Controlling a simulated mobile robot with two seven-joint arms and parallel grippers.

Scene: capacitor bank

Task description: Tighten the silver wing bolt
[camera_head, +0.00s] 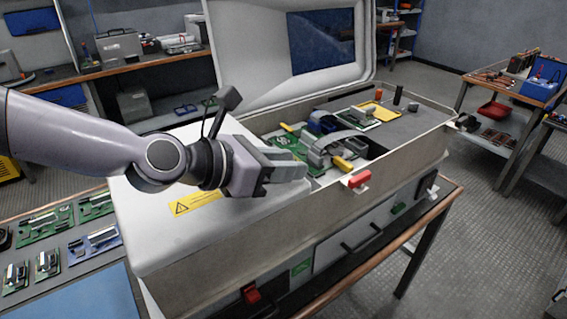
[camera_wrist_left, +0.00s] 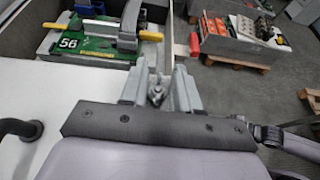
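The silver wing bolt (camera_wrist_left: 156,94) shows in the left wrist view, between the two fingers of my left gripper (camera_wrist_left: 160,88). A narrow gap appears on either side of the bolt, so the fingers look open around it. In the head view my left gripper (camera_head: 303,172) reaches in from the left, over the near edge of the open grey case (camera_head: 200,235); it hides the bolt there. My right gripper is in neither view.
Inside the case is a green board marked 56 (camera_wrist_left: 98,46) with yellow handles (camera_head: 343,164). A red latch (camera_head: 360,179) sits on the case's front rim. The raised lid (camera_head: 240,60) stands behind. Circuit boards (camera_head: 92,243) lie on a bench at left.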

